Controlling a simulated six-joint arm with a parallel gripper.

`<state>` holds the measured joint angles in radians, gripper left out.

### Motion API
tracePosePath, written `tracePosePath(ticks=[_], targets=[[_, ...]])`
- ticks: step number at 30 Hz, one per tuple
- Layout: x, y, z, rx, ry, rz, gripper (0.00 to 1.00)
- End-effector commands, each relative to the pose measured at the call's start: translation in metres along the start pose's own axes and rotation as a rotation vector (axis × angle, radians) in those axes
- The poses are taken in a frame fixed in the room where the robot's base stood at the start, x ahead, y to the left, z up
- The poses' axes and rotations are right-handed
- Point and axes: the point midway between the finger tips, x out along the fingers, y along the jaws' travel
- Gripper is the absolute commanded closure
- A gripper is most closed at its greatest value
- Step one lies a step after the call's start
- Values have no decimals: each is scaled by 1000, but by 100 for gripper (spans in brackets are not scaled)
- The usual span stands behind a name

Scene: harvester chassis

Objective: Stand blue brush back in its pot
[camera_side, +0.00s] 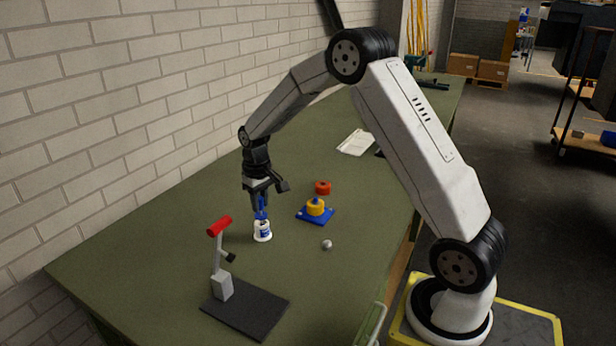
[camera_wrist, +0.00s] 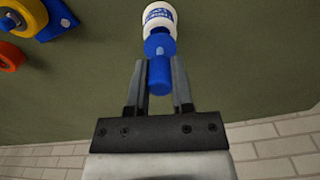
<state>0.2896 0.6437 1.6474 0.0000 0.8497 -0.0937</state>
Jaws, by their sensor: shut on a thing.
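The blue brush (camera_side: 262,207) is upright between the fingers of my gripper (camera_side: 259,203), which is shut on its handle. The small white pot (camera_side: 262,233) with a blue label stands on the green table directly under the brush. In the wrist view the brush (camera_wrist: 159,76) lies between my fingertips (camera_wrist: 159,64), and its far end meets or overlaps the mouth of the pot (camera_wrist: 160,14). The brush's lower end is hidden, and I cannot tell how deep it is in the pot.
A blue base with a yellow knob (camera_side: 316,208) and a red ring (camera_side: 322,187) are right of the pot. A grey ball (camera_side: 327,244) lies nearby. A red-topped stand (camera_side: 221,287) on a dark plate is in front. A brick wall (camera_side: 110,100) runs along the left.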

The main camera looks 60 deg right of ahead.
Motion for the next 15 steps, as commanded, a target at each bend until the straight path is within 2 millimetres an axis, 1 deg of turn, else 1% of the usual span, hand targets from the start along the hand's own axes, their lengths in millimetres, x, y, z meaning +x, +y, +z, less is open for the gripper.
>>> tracePosePath(ticks=[15], targets=[[11,0,0,0,-2,0,100]])
